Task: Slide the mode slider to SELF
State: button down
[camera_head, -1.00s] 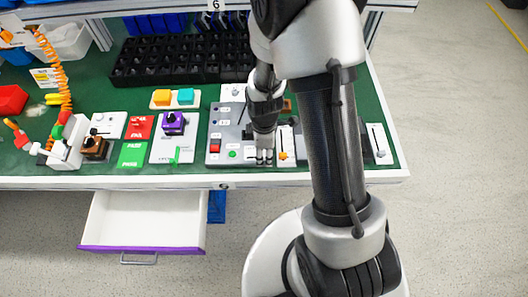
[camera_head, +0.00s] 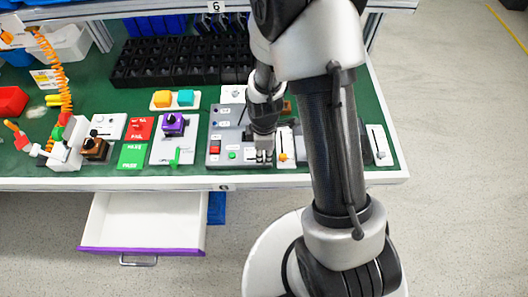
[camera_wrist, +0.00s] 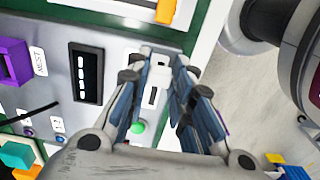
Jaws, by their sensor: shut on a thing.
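The grey control panel (camera_head: 228,135) is on the green bench top and also fills the left of the wrist view (camera_wrist: 120,75). My gripper (camera_head: 264,156) is low over the panel's front right part. In the wrist view my gripper (camera_wrist: 160,72) has its two fingers on either side of a small white slider knob (camera_wrist: 157,70), closed on it. The slider's track and its printed mode labels are mostly hidden by the fingers, so I cannot read SELF. A green button (camera_wrist: 138,127) is close to the left finger.
A white slide unit with an orange knob (camera_head: 283,156) stands close to the right of my gripper. Another slide unit (camera_head: 379,145) is farther right. A purple-knob unit (camera_head: 173,125) is to the left. An open drawer (camera_head: 145,220) juts out below the bench.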

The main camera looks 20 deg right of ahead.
aim_at(250, 159)
jog(key=a, duration=0.2)
jog(key=w+a, duration=0.1)
jog(key=a, duration=0.1)
jog(key=shift+w+a, duration=0.15)
jog(key=c, duration=1.5)
grip_release()
jog(key=shift+o, duration=0.5)
jog(key=shift+r, duration=0.15)
notch_tip(250, 159, up, 12)
